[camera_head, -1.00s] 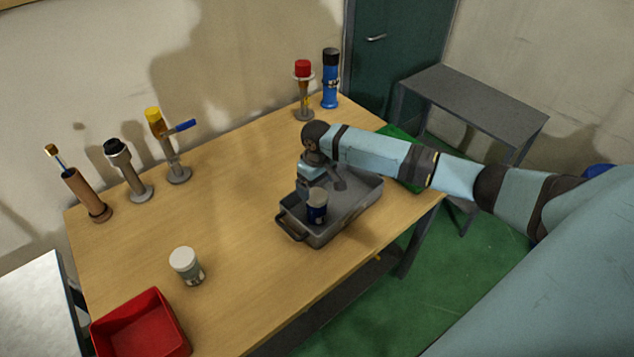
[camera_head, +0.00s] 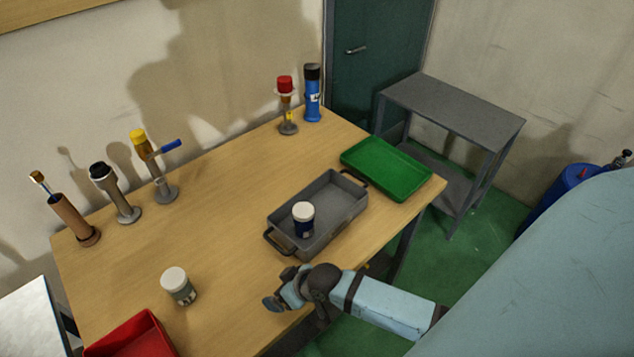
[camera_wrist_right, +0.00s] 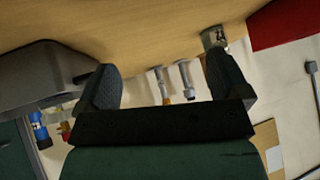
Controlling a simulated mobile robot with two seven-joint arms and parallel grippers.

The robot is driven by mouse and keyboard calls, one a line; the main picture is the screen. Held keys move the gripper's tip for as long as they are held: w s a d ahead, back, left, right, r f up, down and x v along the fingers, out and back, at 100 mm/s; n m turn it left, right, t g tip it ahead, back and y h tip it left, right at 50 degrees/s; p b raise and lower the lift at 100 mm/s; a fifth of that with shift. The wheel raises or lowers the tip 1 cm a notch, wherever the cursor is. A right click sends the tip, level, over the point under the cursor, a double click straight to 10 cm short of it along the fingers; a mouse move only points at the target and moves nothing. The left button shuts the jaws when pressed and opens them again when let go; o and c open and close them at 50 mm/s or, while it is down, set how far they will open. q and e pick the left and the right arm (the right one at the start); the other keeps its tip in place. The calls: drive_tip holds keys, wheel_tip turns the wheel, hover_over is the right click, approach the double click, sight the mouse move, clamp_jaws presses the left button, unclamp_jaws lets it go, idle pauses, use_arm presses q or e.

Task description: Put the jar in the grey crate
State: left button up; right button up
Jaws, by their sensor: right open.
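A dark blue jar with a white lid (camera_head: 303,219) stands upright inside the grey crate (camera_head: 349,221), near its left end. A second white-lidded jar, with a grey-green body (camera_head: 179,287), stands upright on the table to the left. My right gripper (camera_head: 277,301) is over the table's front edge, below the crate in the picture, apart from both jars. In the right wrist view its fingers (camera_wrist_right: 162,80) are spread with nothing between them. That view also shows part of the crate (camera_wrist_right: 40,78) at left and a jar (camera_wrist_right: 213,38) beyond the right finger. My left gripper is not seen.
A red bin (camera_head: 133,340) is at the table's front left. A green tray (camera_head: 388,168) lies beyond the crate. Several upright instruments, including a yellow-topped one (camera_head: 150,165) and a blue cylinder (camera_head: 312,95), line the back edge. The middle of the table is clear.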

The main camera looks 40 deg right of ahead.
drive_tip(key=s+d+r+t+h, duration=0.1)
drive_tip(key=s+t, duration=0.2)
drive_tip(key=s, duration=0.8)
drive_tip(key=shift+s+d+m+t, duration=0.2)
drive_tip(key=shift+s+m+t, duration=0.05)
drive_tip(key=shift+m+t, duration=0.15)
